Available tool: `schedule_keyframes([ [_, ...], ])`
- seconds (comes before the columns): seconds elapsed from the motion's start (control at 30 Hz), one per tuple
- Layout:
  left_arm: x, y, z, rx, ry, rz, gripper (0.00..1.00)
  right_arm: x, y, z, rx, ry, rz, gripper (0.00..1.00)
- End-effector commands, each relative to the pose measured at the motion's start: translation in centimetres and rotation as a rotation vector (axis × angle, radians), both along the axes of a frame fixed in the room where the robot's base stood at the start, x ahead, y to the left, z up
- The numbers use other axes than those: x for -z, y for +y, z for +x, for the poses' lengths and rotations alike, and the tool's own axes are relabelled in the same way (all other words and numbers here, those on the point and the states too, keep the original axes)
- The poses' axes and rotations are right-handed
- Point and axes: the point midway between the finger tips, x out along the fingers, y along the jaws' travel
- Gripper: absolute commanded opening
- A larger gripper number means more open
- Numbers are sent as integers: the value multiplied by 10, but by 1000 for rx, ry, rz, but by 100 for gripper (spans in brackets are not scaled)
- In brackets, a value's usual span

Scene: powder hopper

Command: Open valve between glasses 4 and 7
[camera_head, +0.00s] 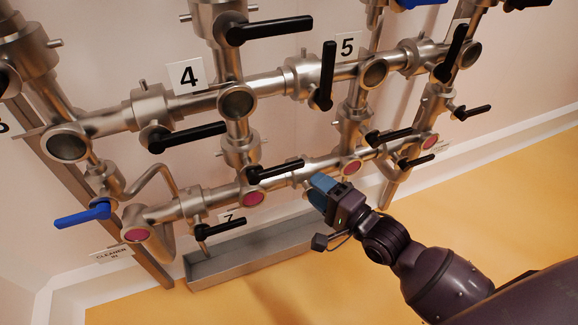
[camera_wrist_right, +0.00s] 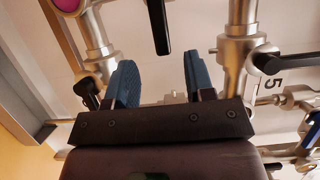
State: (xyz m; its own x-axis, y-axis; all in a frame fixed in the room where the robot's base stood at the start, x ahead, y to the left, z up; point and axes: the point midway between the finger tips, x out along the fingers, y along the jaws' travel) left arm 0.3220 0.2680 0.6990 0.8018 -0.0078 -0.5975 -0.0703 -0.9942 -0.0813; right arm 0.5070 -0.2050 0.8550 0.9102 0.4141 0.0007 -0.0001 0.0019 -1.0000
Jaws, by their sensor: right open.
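Sight glass 4 (camera_head: 237,102) is dark, right of the number 4 label. Sight glass 7 (camera_head: 253,197) is pink, below it by the number 7 label. On the steep pipe between them is a valve (camera_head: 241,150) with a black lever (camera_head: 281,169) pointing right, across the pipe. My right gripper (camera_head: 318,190), with blue fingers, is just right of and below the lever's tip. In the wrist view, the open fingers (camera_wrist_right: 160,80) have nothing between them; a black lever (camera_wrist_right: 159,25), apparently the same one, points toward the gap. My left gripper is out of view.
Other black levers surround the area, including one below glass 4 (camera_head: 187,137) and one beside label 7 (camera_head: 221,228). A horizontal steel pipe (camera_head: 310,172) runs close behind the right gripper. A grey trough (camera_head: 250,250) lies on the floor below.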

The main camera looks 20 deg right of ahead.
Motion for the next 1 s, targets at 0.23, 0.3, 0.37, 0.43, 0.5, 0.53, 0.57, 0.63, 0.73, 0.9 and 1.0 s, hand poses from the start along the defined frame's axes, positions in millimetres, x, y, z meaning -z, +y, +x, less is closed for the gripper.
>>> schedule_keyframes([
  [0.23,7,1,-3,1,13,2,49,1,18,37,-1,-1,0,49],
  [0.3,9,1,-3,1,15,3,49,1,22,47,0,0,0,49],
  [0.37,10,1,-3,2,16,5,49,1,26,55,-1,0,0,49],
  [0.43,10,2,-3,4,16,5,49,1,30,64,0,0,-1,49],
  [0.5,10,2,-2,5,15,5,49,1,33,71,0,0,-1,49],
  [0.53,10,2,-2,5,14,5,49,1,34,73,0,2,-1,49],
  [0.57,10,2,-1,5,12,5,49,1,35,76,0,2,-1,49],
  [0.63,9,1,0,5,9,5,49,1,37,80,0,0,-1,49],
  [0.73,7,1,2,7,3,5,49,1,38,83,0,0,-2,49],
  [0.9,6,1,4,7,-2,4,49,0,39,85,0,0,-2,49],
  [1.0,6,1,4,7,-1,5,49,0,39,85,0,0,-2,49],
])
